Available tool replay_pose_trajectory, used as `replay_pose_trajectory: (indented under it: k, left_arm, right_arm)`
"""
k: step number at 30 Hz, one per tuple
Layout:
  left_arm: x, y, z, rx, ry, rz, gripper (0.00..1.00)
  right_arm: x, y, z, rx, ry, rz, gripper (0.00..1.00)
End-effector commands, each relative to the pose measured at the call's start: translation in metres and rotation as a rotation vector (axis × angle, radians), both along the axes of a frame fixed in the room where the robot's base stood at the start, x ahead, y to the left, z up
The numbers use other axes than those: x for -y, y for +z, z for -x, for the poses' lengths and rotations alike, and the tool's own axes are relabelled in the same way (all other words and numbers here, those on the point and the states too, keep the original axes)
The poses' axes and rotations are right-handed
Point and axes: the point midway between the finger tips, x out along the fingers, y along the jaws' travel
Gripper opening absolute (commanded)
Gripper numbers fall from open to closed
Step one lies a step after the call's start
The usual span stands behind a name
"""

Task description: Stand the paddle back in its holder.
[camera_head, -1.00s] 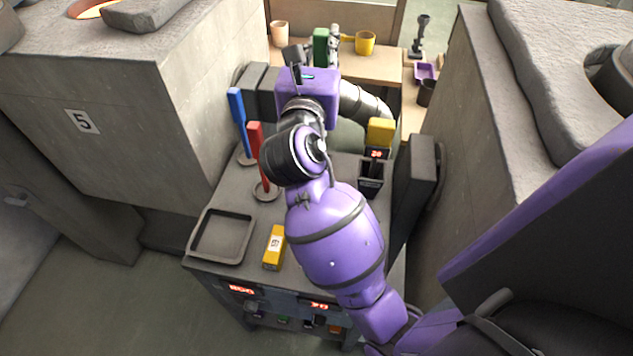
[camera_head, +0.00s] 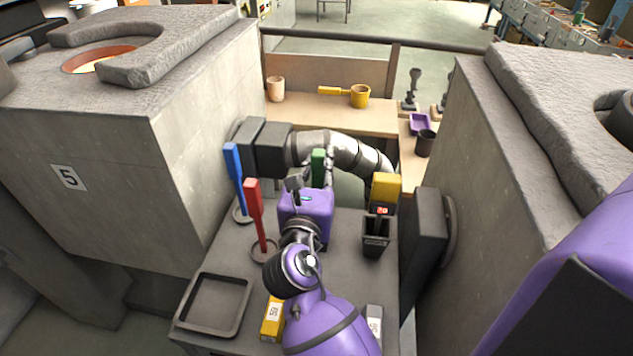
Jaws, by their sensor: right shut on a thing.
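My right gripper (camera_head: 312,182) is shut on a green paddle (camera_head: 318,160), of which only the upper part shows. Both are over the far part of the grey bench top, right of the red paddle (camera_head: 254,203). The red paddle stands upright in a round holder (camera_head: 264,253), and the blue paddle (camera_head: 233,165) stands behind it in a similar one (camera_head: 241,217). No empty round holder shows; my right arm hides part of the bench. The green paddle's lower end is hidden by the gripper. My left gripper is not in view.
A black open box (camera_head: 376,240) and a yellow block (camera_head: 386,187) above a red display stand to the right. An empty tray (camera_head: 240,312), a yellow labelled block (camera_head: 271,322) and a grey block (camera_head: 375,318) lie near the front. Concrete furnaces flank both sides.

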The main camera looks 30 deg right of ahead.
Motion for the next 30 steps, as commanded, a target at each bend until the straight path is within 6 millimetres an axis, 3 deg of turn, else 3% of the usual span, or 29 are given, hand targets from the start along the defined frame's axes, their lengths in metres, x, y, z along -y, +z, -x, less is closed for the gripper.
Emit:
replay_pose_trajectory:
  k: [1,6,20,21,24,30]
  left_arm:
    - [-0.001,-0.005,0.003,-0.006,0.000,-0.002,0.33]
    - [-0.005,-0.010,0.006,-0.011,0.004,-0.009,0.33]
    - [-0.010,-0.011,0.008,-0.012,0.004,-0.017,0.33]
    - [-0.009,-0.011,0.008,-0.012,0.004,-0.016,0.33]
    - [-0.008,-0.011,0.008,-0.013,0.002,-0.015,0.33]
    - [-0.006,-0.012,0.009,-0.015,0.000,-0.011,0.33]
  right_arm:
    - [0.000,-0.016,0.001,-0.010,-0.001,0.002,0.00]
    - [0.000,-0.039,0.000,-0.008,0.000,0.002,0.00]
    - [0.000,-0.044,0.000,-0.003,0.000,0.002,0.00]
    - [0.000,-0.044,0.000,-0.003,0.000,0.000,0.26]
    - [0.000,-0.043,0.000,-0.003,0.000,0.000,0.39]
    - [0.000,-0.043,0.000,-0.004,-0.001,0.000,0.40]
